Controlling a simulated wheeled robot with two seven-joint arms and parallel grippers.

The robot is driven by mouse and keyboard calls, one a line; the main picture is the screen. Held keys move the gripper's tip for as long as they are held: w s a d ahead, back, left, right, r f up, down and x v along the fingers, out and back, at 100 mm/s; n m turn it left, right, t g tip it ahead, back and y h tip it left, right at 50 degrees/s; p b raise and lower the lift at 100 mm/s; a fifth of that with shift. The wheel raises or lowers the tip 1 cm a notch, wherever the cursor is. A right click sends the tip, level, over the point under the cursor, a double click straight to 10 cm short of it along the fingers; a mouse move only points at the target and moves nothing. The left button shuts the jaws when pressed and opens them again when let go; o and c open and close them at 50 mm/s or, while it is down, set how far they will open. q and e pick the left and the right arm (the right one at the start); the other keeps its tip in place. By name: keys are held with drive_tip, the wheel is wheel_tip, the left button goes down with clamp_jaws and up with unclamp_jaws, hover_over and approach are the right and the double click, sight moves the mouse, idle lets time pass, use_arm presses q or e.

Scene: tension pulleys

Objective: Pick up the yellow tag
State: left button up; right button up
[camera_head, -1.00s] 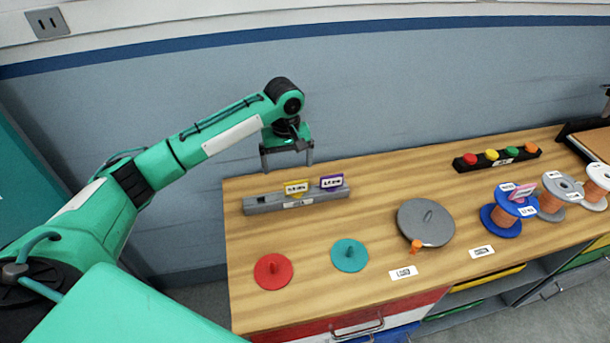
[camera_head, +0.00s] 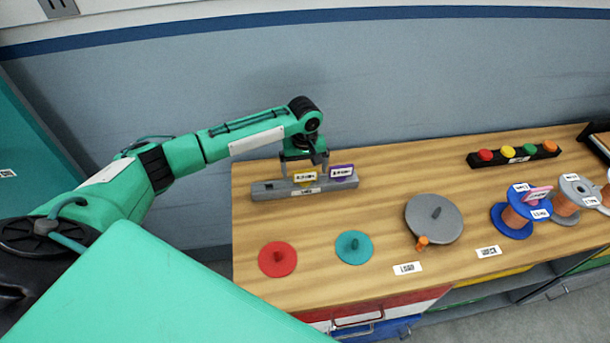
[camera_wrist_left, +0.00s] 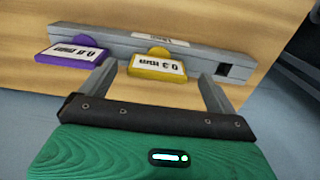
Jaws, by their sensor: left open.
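The yellow tag (camera_head: 305,177) stands in the grey rack (camera_head: 268,190) at the back left of the table. In the left wrist view the yellow tag (camera_wrist_left: 158,67) lies between the two fingers of my left gripper (camera_wrist_left: 158,85), which is open. The fingers reach down toward the rack on either side of the tag and are not closed on it. In the head view my left gripper (camera_head: 305,168) is over the rack and partly hides the tag. The purple tag (camera_head: 342,172) stands beside the yellow one and also shows in the left wrist view (camera_wrist_left: 72,54). My right gripper is not in view.
A red disc (camera_head: 277,260), a teal disc (camera_head: 354,248) and a grey disc (camera_head: 434,220) lie in front. Wire spools (camera_head: 517,215) and a black button box (camera_head: 513,155) are at the right. The wall is close behind the rack.

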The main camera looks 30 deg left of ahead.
sight(305, 171)
use_arm(q)
wheel_tip(305, 171, down, 4)
drive_tip(key=shift+d+r, duration=0.1)
drive_tip(key=shift+r, duration=0.05)
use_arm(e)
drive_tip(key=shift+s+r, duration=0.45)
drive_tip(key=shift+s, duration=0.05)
use_arm(q)
drive_tip(key=c, duration=1)
drive_tip(key=shift+c, duration=0.2)
drive_tip(key=shift+r, duration=0.15)
wheel_tip(305, 171, up, 20)
drive_tip(key=b, duration=0.2)
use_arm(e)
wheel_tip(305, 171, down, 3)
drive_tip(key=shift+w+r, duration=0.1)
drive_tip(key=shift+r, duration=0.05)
